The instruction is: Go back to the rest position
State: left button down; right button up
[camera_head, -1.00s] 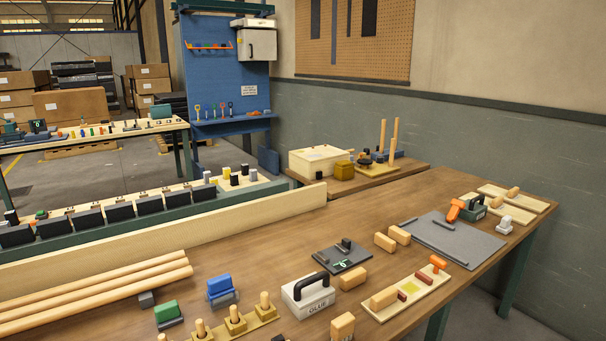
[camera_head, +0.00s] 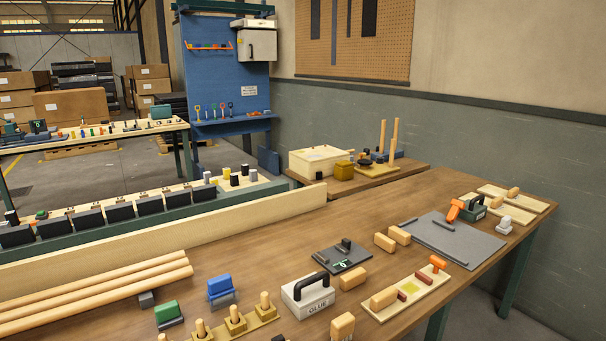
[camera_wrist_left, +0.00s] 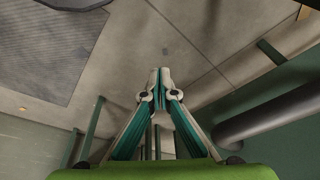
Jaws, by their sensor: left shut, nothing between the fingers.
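My left gripper (camera_wrist_left: 160,82) shows in the left wrist view, with its fingers together and nothing between them. Neither gripper shows in the head view, and my right gripper is in no view. The wooden workbench (camera_head: 250,248) fills the lower part of the head view.
The bench holds a white glue box (camera_head: 308,296), a grey mat (camera_head: 450,240), wooden blocks (camera_head: 384,242), and long dowels (camera_head: 90,285). A wooden board (camera_head: 170,240) runs along its back. In the wrist view, a dark mat (camera_wrist_left: 45,50) and a thick pipe (camera_wrist_left: 270,115) flank the gripper.

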pick_arm(q)
notch_tip(320, 180, down, 12)
jog(key=s, duration=0.3)
jog(key=s+a+f+g, duration=0.2)
jog(key=s+a+f, duration=0.1)
jog(key=s+f, duration=1.4)
jog(key=shift+s+a+f, duration=0.2)
jog(key=shift+s+f, duration=0.05)
jog(key=shift+f, duration=0.1)
